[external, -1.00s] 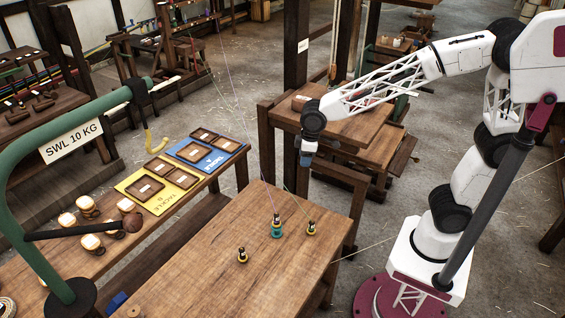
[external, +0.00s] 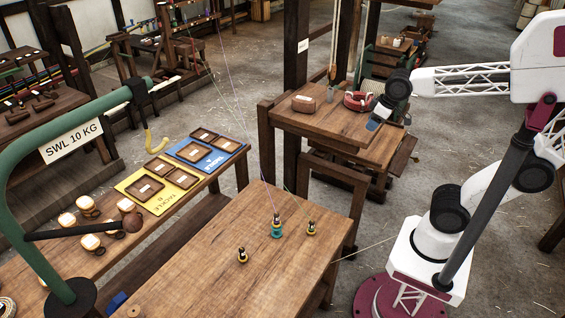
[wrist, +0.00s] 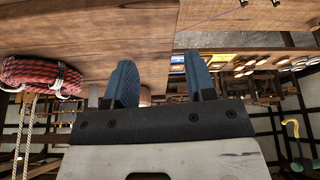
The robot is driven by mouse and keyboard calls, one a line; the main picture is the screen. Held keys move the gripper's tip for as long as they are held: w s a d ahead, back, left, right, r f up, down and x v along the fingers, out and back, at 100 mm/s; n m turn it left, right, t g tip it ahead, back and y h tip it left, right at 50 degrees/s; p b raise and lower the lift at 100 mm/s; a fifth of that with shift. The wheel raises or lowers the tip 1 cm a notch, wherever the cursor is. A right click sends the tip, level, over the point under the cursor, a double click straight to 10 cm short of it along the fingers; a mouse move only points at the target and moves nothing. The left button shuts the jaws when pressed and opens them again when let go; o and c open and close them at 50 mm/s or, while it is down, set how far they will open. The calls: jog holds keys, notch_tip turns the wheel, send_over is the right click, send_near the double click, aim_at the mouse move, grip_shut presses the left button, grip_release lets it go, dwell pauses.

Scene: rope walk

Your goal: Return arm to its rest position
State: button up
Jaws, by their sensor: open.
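My gripper (external: 376,120) is in the air in the external view, at the right edge of the small raised wooden table (external: 335,127). In the wrist view its two blue fingers (wrist: 160,85) stand wide apart with nothing seen between them.
The front workbench (external: 190,260) bears a teal-banded peg (external: 277,228) and two smaller pegs.

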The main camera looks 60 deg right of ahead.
jog(key=shift+s+d+m+t, duration=0.8)
jog(key=shift+s+d, duration=1.35)
jog(key=shift+s, duration=2.45)
notch_tip(320, 180, down, 9)
jog(key=w+g, duration=0.1)
jog(key=g, duration=0.2)
jog(key=shift+w+d+r+m+h, duration=0.2)
jog(key=shift+m+h, duration=0.1)
jog(key=shift+h, duration=0.1)
